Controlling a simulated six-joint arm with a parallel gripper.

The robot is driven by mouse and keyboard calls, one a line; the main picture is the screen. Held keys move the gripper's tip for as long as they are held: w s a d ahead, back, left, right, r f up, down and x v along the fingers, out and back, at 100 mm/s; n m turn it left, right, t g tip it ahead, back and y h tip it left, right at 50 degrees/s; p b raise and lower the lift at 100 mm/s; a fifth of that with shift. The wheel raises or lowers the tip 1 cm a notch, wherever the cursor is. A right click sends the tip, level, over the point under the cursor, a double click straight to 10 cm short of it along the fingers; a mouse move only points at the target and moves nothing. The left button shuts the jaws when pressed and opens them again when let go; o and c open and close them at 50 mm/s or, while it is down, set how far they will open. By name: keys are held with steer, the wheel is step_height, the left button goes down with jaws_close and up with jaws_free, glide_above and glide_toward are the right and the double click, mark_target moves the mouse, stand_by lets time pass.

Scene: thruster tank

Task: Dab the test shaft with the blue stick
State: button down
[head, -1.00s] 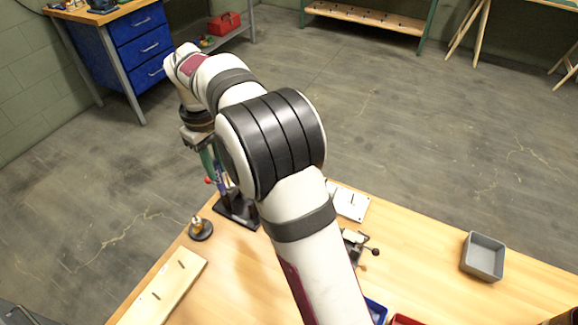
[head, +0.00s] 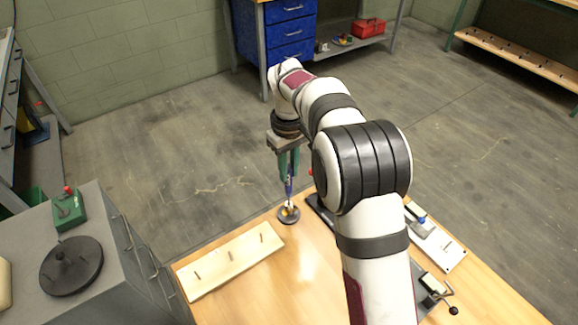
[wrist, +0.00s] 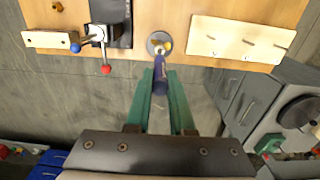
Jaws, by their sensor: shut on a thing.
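My gripper (head: 290,165), with green fingers, points down and is shut on the blue stick (head: 289,186). In the wrist view, the blue stick (wrist: 160,76) sits between the finger ends, its tip pointing at a small post on a round dark base. I take this post to be the test shaft (head: 289,209); it also shows in the wrist view (wrist: 161,46), pale with a yellow part beside it. The stick's lower end overlaps the post's top in the head view. I cannot tell whether they touch.
A pale board with pegs (head: 230,262) lies left of the round base. A dark stand (head: 318,210) is just right of it, partly behind my arm. A white plate (head: 436,245) lies farther right. A grey cabinet (head: 120,240) stands left of the table.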

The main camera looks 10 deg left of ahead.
steer(key=shift+f, duration=0.6)
stand_by(2.1)
steer(key=shift+r, duration=2.55)
